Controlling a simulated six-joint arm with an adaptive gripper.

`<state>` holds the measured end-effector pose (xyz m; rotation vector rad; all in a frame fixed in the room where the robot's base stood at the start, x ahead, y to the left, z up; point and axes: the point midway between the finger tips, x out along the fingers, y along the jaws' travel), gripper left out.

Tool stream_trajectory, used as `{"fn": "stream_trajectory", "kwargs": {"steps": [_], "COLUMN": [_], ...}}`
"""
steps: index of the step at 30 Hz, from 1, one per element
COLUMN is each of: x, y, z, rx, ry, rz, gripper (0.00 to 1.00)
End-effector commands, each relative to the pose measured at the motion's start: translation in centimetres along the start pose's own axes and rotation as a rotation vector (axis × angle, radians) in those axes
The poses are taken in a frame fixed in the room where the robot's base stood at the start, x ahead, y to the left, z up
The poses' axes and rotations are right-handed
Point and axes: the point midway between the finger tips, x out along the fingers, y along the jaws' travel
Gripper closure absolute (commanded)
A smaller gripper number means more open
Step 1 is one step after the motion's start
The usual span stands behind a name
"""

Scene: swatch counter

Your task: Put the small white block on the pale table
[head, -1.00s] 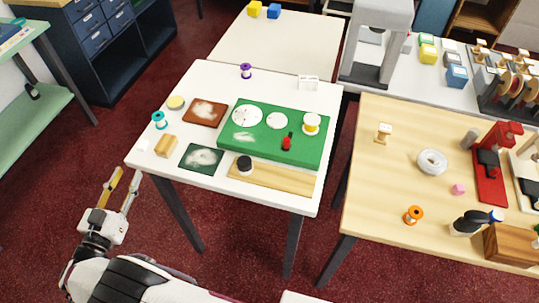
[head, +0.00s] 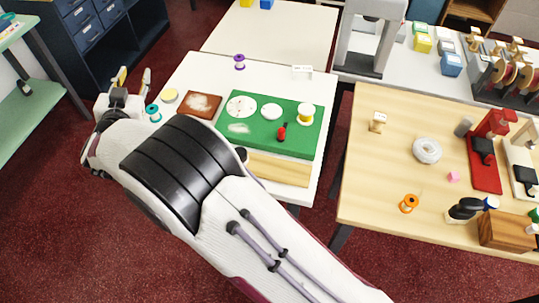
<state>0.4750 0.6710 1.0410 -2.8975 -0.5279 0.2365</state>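My gripper (head: 133,73) is at the left side of the white table (head: 185,72), just left of the teal spool. Its two fingers point away from me and stand apart, with nothing visible between them. I cannot make out the small white block for certain; my arm hides the near left part of the white table.
The white table holds a teal spool (head: 153,112), a purple spool (head: 239,62), a brown swatch (head: 198,103) and a green board (head: 260,143) with several items. A wooden table (head: 375,190) stands to the right. Most of the cream table is clear.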

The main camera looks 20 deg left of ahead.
Motion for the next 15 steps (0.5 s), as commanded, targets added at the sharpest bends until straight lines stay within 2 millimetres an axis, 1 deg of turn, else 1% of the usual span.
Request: {"fn": "stream_trajectory", "kwargs": {"steps": [1,6,11,15], "x": [0.6,2.0,2.5,2.5], "y": [0.8,3.3,6.0,8.6], "z": [-1.8,-6.2,-10.1,-13.2], "rx": [0.01,0.032,0.045,0.051], "ry": [-0.005,-0.038,-0.072,-0.103], "rz": [-0.009,-0.048,-0.082,-0.106], "gripper": [0.66,0.66,0.66,0.66]}}
